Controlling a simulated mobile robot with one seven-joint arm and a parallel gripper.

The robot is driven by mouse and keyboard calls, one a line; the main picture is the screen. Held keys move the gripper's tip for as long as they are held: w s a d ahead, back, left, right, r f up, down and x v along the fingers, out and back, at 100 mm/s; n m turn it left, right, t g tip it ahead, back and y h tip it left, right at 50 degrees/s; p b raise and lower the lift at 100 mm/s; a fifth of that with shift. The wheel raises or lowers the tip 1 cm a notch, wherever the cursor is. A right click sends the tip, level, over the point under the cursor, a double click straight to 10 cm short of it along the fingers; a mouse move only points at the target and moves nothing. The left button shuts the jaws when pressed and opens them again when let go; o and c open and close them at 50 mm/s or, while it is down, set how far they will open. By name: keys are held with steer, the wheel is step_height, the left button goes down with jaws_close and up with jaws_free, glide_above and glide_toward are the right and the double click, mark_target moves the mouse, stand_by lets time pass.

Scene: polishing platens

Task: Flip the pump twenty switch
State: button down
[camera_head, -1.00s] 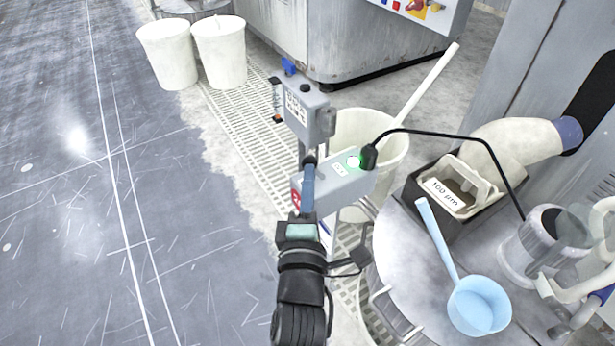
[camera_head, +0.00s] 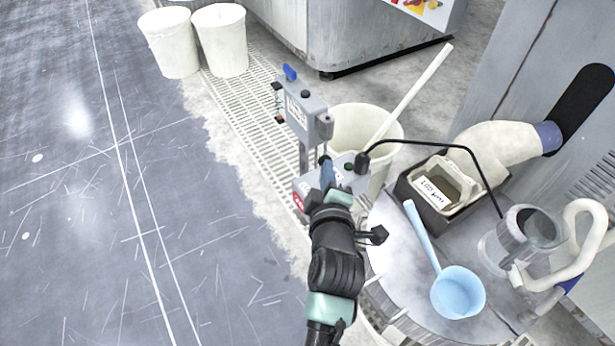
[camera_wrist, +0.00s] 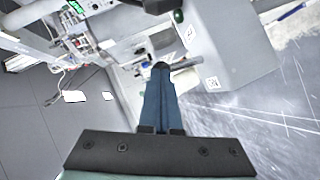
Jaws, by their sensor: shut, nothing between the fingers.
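A pale grey switch box (camera_head: 313,183) stands beside the white bucket, with a black plug and cable at its right end. A small round green indicator (camera_head: 349,166) on its top looks dark. I cannot read any "pump twenty" marking. My gripper (camera_head: 325,163) is shut and empty, its blue fingers at the left part of this box; contact is unclear. In the wrist view, my shut fingertips (camera_wrist: 161,67) are beside a short grey rod (camera_wrist: 186,64) that sticks out from a pale box (camera_wrist: 228,45). My arm hides part of the switch box in the head view.
A grey control box (camera_head: 305,116) with a blue lever stands on a post just behind. A white bucket (camera_head: 393,151) with a pole is at the right. A round metal table (camera_head: 395,243) holds a blue ladle (camera_head: 458,291) and a dark tray (camera_head: 417,203). The left floor is clear.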

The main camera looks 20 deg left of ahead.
steer(key=shift+w+d+r+m+g+p, duration=0.25)
steer(key=shift+w+d+m+g+p, duration=0.1)
steer(key=shift+w+m+g+p, duration=0.2)
steer(key=shift+f, duration=0.25)
steer(key=shift+r+p, duration=0.5)
steer(key=shift+r, duration=0.35)
